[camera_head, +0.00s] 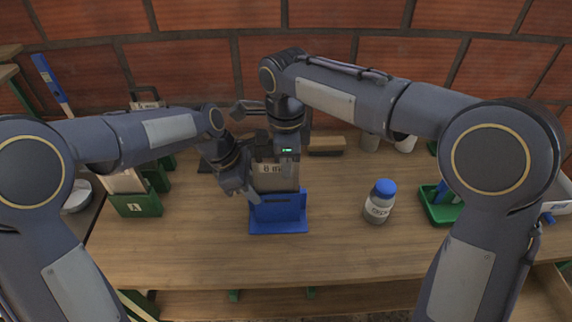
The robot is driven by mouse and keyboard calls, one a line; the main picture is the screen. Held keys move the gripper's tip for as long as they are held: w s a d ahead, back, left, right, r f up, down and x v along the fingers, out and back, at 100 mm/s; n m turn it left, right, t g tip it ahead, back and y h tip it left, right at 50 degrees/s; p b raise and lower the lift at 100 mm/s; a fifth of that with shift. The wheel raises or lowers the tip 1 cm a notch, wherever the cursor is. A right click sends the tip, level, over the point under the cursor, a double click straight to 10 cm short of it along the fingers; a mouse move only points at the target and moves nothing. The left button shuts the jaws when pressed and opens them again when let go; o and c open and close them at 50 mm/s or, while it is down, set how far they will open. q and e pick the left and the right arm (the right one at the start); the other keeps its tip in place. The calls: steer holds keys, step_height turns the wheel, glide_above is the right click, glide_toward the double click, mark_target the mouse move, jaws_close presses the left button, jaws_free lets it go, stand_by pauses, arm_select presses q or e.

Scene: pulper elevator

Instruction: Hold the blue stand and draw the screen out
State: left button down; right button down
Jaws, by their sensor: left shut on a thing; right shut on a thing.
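The blue stand (279,212) is upright on the wooden table, in the middle of the view. The screen (271,178), a grey-beige panel with dark lettering, stands upright in it, and its lower part is hidden by the stand. My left gripper (253,198) is at the left side of the blue stand and is shut on it. My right gripper (285,172) points down from above and is shut on the upper part of the screen. Its fingertips are hard to make out.
A white bottle with a blue cap (379,203) stands to the right. A green stand (135,203) with a panel is at the left. A green tray (440,208) is at the far right. The table front (340,262) is clear. A brick wall (200,70) closes the back.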

steer(key=shift+a+r, duration=0.15)
steer(key=shift+r, duration=4.55)
steer(key=shift+s+r, duration=0.1)
steer(key=shift+r, duration=0.75)
arm_select(q)
steer(key=shift+a+f, duration=0.1)
steer(key=shift+f, duration=0.1)
steer(key=c, duration=1.1)
jaws_free()
steer(key=shift+r, duration=0.1)
